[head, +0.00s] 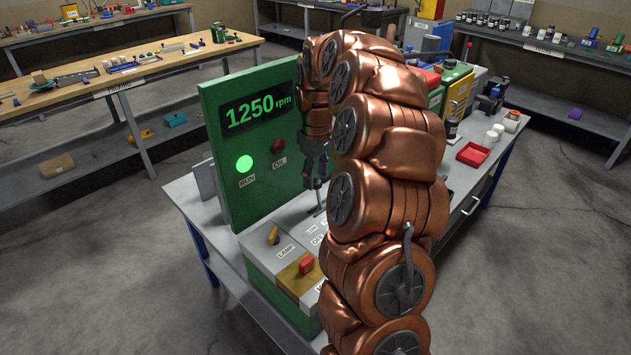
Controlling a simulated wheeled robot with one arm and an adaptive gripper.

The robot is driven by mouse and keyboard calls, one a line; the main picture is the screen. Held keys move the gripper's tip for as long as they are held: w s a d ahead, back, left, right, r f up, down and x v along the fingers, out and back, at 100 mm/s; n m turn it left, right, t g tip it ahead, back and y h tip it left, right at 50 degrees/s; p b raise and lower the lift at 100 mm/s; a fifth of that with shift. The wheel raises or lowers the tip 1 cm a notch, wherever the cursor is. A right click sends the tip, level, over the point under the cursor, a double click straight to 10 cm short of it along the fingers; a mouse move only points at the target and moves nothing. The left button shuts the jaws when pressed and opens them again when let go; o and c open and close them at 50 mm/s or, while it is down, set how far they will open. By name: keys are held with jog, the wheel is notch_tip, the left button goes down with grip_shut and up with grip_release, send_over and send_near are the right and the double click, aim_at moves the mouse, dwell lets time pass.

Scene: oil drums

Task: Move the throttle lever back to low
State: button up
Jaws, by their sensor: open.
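The green control panel (225,165) stands on a grey bench, its display reading 1250 rpm. The RUN lamp (245,163) glows green; the OIL lamp (278,146) is dark red. My gripper (317,184) points down, open, in front of the panel's right part and above the console top (300,216). A thin grey lever (319,203) shows just below my fingertips; it looks like the throttle lever. I cannot tell whether the fingers touch it. My arm hides the right part of the console, and the labels beside the lever are only partly readable.
A yellow LAMP switch (273,235) and a red switch (306,265) stand on the console, close to my gripper's front left. The floor at left is clear.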

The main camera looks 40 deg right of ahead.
aim_at(315, 184)
jog(key=shift+f+p, duration=0.35)
jog(key=shift+f, duration=1.15)
jog(key=shift+c, duration=0.2)
grip_shut()
jog(key=shift+a, duration=0.1)
